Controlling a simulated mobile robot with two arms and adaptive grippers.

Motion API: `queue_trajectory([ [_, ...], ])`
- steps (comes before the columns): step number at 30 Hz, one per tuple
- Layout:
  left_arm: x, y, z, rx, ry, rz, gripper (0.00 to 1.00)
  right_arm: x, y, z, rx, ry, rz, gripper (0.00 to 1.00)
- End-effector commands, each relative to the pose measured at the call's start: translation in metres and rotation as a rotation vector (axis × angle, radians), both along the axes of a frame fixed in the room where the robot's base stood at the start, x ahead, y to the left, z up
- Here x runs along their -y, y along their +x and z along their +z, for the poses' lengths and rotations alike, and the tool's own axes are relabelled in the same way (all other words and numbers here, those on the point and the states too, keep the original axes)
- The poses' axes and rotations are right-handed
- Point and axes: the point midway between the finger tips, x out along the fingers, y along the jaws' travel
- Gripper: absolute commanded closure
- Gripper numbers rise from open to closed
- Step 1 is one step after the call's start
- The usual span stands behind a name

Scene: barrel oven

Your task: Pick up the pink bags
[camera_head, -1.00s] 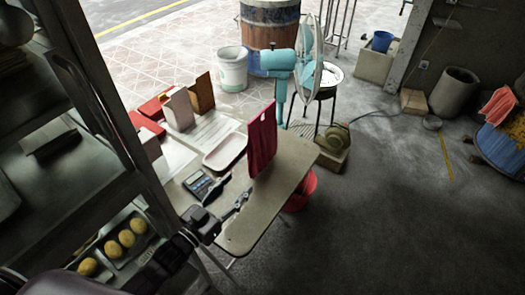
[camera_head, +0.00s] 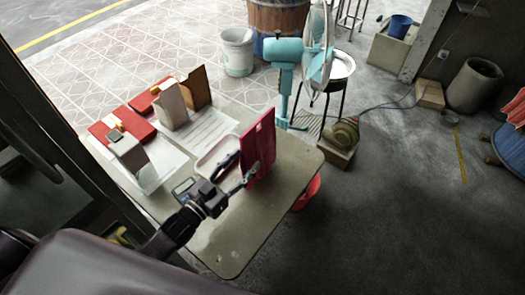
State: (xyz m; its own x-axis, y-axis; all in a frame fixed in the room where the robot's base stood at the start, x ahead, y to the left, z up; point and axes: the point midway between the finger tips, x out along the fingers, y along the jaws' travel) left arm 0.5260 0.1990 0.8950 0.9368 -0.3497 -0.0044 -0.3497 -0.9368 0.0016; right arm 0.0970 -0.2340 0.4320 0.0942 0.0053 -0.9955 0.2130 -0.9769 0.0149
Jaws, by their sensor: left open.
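A dark pink bag (camera_head: 263,142) stands upright, like a thin flat sheet, on the grey-beige table (camera_head: 237,243) near its right side. My left arm comes in from the lower left over the table. My left gripper (camera_head: 243,169) is open, with its fingers at the left side of the bag. One finger overlaps the bag's lower left edge in the view; I cannot tell whether they touch. My right gripper is not in view.
A pale tray (camera_head: 214,150), papers, red boxes (camera_head: 108,129) and upright brown boards (camera_head: 195,90) crowd the table's back left. A teal fan (camera_head: 285,52) stands behind the table. A red bucket (camera_head: 308,192) is beneath its right edge. The table's front is clear.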

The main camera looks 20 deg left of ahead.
Motion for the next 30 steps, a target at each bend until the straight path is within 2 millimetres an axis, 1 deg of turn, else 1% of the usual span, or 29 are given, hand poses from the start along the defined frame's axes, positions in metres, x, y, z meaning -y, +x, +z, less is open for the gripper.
queue_trajectory([
  [2,0.001,0.003,-0.001,0.001,0.000,0.000,0.53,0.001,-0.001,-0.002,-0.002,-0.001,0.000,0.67],
  [5,0.005,0.012,-0.001,0.003,0.000,0.000,0.53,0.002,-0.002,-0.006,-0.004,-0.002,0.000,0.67],
  [10,0.011,0.030,-0.002,0.002,-0.001,0.000,0.53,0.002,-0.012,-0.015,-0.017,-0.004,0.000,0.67],
  [13,0.016,0.044,-0.003,0.003,-0.001,0.000,0.53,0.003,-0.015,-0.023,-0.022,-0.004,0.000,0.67],
  [18,0.025,0.066,-0.003,0.003,0.000,-0.001,0.53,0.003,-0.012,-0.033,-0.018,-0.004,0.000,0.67],
  [22,0.027,0.073,-0.002,0.000,0.000,0.000,0.53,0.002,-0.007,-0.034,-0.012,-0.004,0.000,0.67],
  [28,0.027,0.073,-0.001,-0.001,-0.001,0.000,0.53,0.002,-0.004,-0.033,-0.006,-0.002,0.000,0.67],
  [30,0.027,0.073,-0.001,-0.001,0.000,0.000,0.61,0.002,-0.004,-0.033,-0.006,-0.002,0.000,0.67],
])
